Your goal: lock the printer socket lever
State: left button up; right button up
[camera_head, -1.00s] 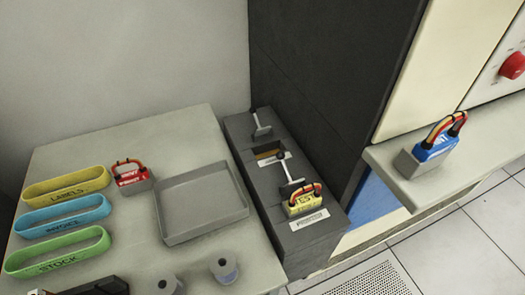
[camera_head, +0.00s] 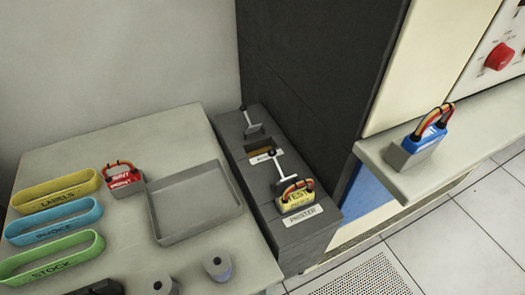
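The printer socket is at the near end of a long dark grey socket box (camera_head: 292,243), marked by a white PRINTER label (camera_head: 302,215). A yellow TEST plug (camera_head: 297,200) with red, orange and black wire loops sits at this socket. Just behind the plug, the printer socket lever (camera_head: 278,168) stands raised and tilted, with a dark knob at its top. Its base is partly hidden by the plug. Neither of my grippers is in view.
A second lever (camera_head: 249,123) stands at the box's far end, by an open slot (camera_head: 260,147). A red plug (camera_head: 122,178), labelled bands and an empty grey tray (camera_head: 153,214) are on the left table. A blue plug (camera_head: 427,138) sits on the right shelf (camera_head: 392,186). A dark cabinet (camera_head: 315,75) rises behind the box.

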aim_at(271, 153)
jog(key=k+l+z, duration=0.15)
jog(key=z, duration=0.3)
jog(key=k+l+z, duration=0.25)
jog(key=z, duration=0.25)
